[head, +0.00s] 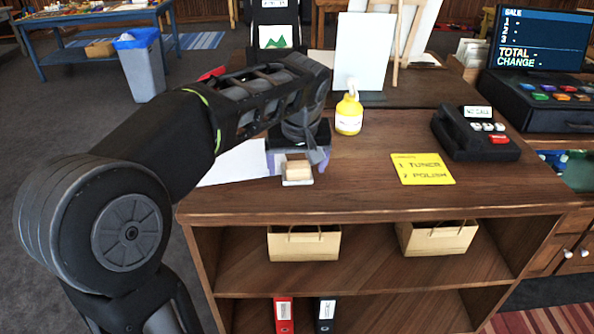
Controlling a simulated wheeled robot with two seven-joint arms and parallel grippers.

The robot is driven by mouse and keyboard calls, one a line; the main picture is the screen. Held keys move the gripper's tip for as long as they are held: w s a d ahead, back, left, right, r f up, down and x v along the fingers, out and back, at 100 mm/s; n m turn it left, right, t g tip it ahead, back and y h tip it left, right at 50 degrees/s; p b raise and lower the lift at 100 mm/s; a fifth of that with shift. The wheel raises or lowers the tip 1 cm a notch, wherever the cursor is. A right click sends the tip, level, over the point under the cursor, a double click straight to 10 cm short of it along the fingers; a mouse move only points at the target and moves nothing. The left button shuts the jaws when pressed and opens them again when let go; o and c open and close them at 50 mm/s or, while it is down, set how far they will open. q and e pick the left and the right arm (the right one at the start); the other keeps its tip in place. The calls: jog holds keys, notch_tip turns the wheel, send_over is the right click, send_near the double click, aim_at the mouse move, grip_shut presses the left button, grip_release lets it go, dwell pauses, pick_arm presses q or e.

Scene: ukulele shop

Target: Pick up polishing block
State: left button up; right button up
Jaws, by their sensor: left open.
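The polishing block (298,170) looks like a small tan block. It sits on a small white piece (299,183) near the front edge of the wooden counter (350,195). My left gripper (296,160) is open and comes down over the block from behind, with one finger on each side of it. I cannot tell whether the fingers touch the block. The gripper hides the block's back part. My right gripper is not in view.
A white sheet (233,166) lies to the left. A yellow note (422,168) and a black card terminal (474,137) are to the right. The counter front between block and note is clear.

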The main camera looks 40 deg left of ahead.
pick_arm(q)
jog(key=c, duration=1.5)
